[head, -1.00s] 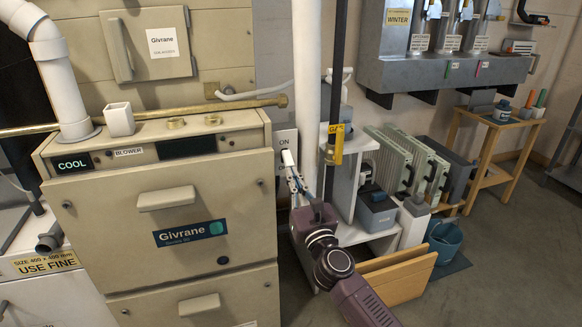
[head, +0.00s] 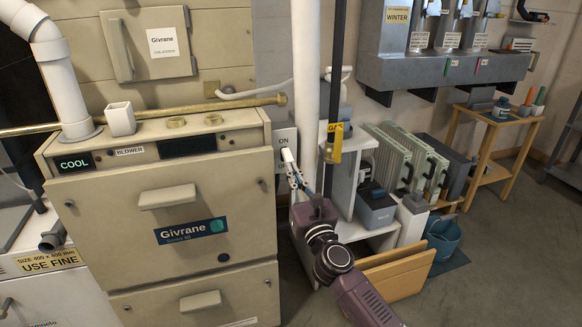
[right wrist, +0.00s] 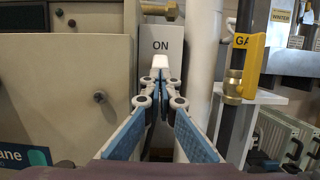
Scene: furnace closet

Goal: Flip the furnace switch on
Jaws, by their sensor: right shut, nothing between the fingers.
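The furnace switch is a pale plate (head: 281,133) marked ON, on the wall just right of the beige furnace (head: 165,190). Its white lever (head: 287,156) sticks out below the ON mark; the right wrist view also shows the lever (right wrist: 160,61), low on the plate's visible part. My right gripper (head: 291,168) is shut and empty, its fingertips just below the lever. In the right wrist view the fingertips (right wrist: 159,76) meet at the lever's underside, seemingly touching it. The fingers hide the lower part of the plate. My left gripper is not in view.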

